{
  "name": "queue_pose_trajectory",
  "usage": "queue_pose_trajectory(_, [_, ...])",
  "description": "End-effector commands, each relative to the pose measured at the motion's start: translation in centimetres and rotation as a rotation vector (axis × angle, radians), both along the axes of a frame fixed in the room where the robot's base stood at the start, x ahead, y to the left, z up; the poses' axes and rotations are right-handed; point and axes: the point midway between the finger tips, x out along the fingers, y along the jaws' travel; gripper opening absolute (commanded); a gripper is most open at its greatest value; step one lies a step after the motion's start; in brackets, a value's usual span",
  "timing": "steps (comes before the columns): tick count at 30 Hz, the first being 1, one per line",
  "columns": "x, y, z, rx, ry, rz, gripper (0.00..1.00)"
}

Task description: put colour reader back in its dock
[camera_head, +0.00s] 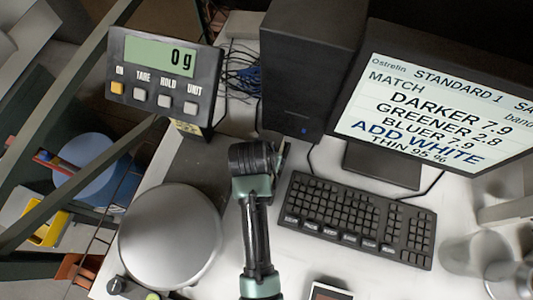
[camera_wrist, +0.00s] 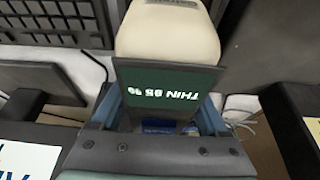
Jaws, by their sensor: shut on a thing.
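The colour reader (camera_wrist: 168,32) is a cream, rounded device with a dark green display face reading "THIN 95 %", upside down in the wrist view. My gripper (camera_wrist: 160,112) is shut on it, with a blue finger on each side. In the head view, my arm and wrist hide most of the gripper and reader, which are between the keyboard and the scale. I cannot pick out the dock for certain. A small dark-topped object (camera_head: 330,291) is cut off at the bottom edge of the head view; I cannot tell what it is.
A black keyboard (camera_head: 355,215) lies right of my arm, with a monitor (camera_head: 440,98) behind it. A black computer tower (camera_head: 310,70) stands at the back. A round scale pan (camera_head: 170,237) is to the left, its display (camera_head: 162,70) reading 0 g. Clear cups (camera_head: 480,255) stand at right.

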Motion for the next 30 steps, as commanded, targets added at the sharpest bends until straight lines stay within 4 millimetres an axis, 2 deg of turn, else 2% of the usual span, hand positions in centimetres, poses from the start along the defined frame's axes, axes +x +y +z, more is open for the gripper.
queue_pose_trajectory(10, [0.1, 0.0, -0.2, 0.0, -0.005, -0.001, 0.0])
queue_pose_trajectory(11, [0.0, 0.0, -0.3, 0.0, 0.0, -0.001, 0.81])
queue_pose_trajectory(14, [0.0, 0.0, -0.3, 0.0, 0.0, -0.001, 0.99])
queue_pose_trajectory(25, [-0.1, 0.1, 0.5, -0.001, -0.002, 0.0, 1.0])
queue_pose_trajectory(30, [-1.0, 0.3, 2.7, 0.0, -0.004, -0.001, 1.0])
